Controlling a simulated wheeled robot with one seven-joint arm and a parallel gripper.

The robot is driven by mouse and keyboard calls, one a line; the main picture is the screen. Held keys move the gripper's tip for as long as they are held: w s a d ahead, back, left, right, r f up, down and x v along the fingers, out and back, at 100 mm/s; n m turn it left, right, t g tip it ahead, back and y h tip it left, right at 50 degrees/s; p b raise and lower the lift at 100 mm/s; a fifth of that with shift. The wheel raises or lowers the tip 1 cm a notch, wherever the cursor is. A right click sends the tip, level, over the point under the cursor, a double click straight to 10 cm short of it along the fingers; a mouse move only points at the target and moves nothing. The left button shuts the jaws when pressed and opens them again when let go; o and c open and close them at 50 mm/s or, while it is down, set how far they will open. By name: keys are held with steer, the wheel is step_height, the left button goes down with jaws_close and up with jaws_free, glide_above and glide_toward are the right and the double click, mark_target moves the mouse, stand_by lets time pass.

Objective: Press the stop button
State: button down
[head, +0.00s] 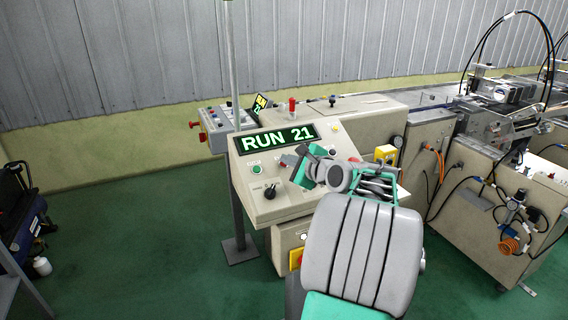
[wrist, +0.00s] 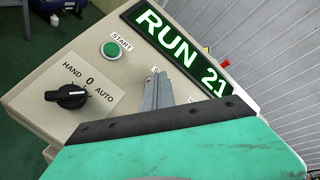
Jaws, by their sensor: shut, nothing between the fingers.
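The control panel (head: 280,199) is a beige sloped console with a lit display reading RUN 21 (head: 278,138). Its green START button (head: 257,170) shows at the left, and also in the wrist view (wrist: 112,50). My gripper (head: 288,160) is shut and empty, its fingers over the panel to the right of START, below the display. In the wrist view the closed grey fingers (wrist: 158,92) cover the spot beside START, with a partly hidden label by them. The stop button is not clearly visible, apparently hidden behind my fingers. I cannot tell whether the fingertips touch the panel.
A black HAND-0-AUTO selector knob (wrist: 68,96) sits below START. A yellow box (head: 385,153) is at the panel's right edge. A machine with cables (head: 505,150) stands right, a corrugated wall behind.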

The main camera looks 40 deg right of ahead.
steer(key=shift+s+a+r+p, duration=0.1)
steer(key=shift+s+r+p, duration=0.25)
steer(key=shift+r+p, duration=0.35)
steer(key=r+p, duration=0.1)
steer(key=s+r+p, duration=0.1)
steer(key=r, duration=0.1)
steer(key=s+r+p, duration=0.1)
steer(key=p, duration=0.1)
steer(key=shift+s+a+r, duration=0.15)
steer(key=shift+a, duration=0.2)
stand_by(0.4)
